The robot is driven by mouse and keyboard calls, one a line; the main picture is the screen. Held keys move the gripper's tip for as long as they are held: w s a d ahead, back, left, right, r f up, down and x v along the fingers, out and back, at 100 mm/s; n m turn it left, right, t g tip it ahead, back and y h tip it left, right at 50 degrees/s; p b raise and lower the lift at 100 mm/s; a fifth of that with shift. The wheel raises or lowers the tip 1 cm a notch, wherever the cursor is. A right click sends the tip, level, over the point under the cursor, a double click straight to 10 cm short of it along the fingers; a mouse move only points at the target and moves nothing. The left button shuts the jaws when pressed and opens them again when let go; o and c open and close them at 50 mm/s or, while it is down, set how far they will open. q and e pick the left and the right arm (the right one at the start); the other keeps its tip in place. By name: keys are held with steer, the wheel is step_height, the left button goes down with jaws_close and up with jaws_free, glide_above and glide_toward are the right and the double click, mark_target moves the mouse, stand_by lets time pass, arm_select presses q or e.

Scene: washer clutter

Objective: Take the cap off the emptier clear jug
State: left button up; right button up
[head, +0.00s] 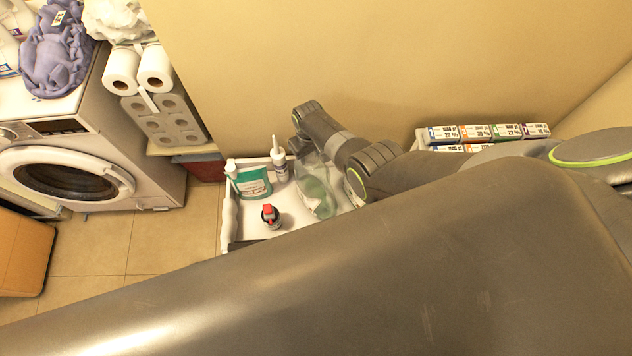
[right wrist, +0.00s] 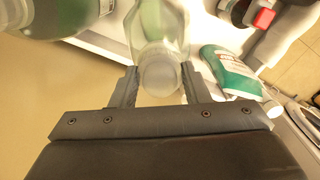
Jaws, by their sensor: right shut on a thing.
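In the right wrist view, my right gripper (right wrist: 160,72) has its two fingers on either side of the pale round cap (right wrist: 159,78) of a clear jug (right wrist: 155,28). It is shut on that cap. Some green liquid shows through this jug. A second clear jug with darker green contents (right wrist: 65,14) is cut off at the upper left of that view. In the head view, a clear jug with green liquid (head: 316,192) stands in the white tray, partly hidden by my right arm. I cannot fully compare the two liquid levels. My left gripper is not in view.
The white tray (head: 229,211) also holds a teal-and-white bottle (head: 253,183), a white nozzle bottle (head: 280,165) and a dark red-topped bottle (head: 271,216). A washer (head: 95,160) and toilet rolls (head: 155,68) are left. Boxes (head: 475,132) stand right. My arm hides much of the foreground.

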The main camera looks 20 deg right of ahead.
steer(key=n, duration=0.2)
steer(key=shift+n, duration=0.4)
steer(key=n, duration=0.4)
steer(key=shift+p, duration=0.3)
steer(key=n, duration=0.4)
steer(key=shift+s+n, duration=0.1)
steer(key=shift+n, duration=0.2)
steer(key=n, duration=0.3)
steer(key=shift+n, duration=0.3)
steer(key=o, duration=1)
steer(key=shift+o, duration=0.3)
